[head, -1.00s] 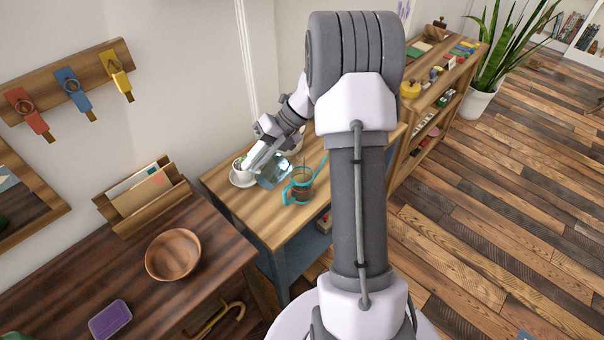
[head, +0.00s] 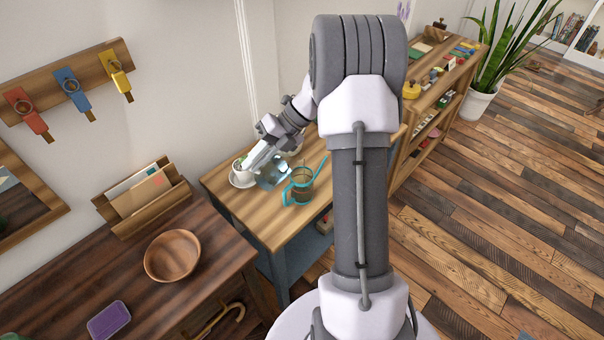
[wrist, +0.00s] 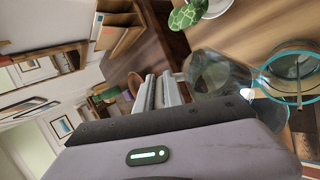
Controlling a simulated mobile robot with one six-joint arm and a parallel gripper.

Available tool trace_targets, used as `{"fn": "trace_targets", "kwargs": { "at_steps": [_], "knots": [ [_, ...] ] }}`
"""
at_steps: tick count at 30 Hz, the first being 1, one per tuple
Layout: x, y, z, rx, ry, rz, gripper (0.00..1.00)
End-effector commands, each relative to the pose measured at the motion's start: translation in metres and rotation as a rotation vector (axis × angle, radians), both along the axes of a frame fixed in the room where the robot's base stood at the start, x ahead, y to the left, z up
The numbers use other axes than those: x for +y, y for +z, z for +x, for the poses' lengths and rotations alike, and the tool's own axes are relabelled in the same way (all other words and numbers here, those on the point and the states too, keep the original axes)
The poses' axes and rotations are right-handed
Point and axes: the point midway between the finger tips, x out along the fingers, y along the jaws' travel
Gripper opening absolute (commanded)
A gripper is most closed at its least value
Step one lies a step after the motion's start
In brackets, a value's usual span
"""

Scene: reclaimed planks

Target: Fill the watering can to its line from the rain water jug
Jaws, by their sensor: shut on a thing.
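The clear glass jug (head: 271,175) is held tilted, its mouth end toward the watering can. It also shows in the wrist view (wrist: 215,75). My gripper (head: 257,160) is shut on the jug from its upper left side; in the wrist view its pale fingers (wrist: 160,93) reach the jug. The watering can (head: 299,188), see-through with teal handle and spout, stands upright on the light wooden table just right of the jug. Its teal rim (wrist: 291,52) shows at the right of the wrist view. I cannot make out the fill line, the water level or a stream.
A white cup and saucer (head: 241,178) with something green stand close left of the jug on the light table (head: 240,213). A dark desk with a wooden bowl (head: 172,256) and letter rack is at left. A shelf with small items (head: 440,85) lies beyond my arm.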

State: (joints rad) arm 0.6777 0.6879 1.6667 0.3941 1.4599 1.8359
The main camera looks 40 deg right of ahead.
Motion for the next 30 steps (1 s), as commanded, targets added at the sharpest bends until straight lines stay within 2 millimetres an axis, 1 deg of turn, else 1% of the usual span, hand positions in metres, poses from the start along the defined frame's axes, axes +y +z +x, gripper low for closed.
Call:
{"fn": "trace_targets", "kwargs": {
  "at_steps": [30],
  "knots": [
    [-0.0017, 0.0016, -0.0005, -0.018, 0.000, 0.042, 0.00]
  ]
}}
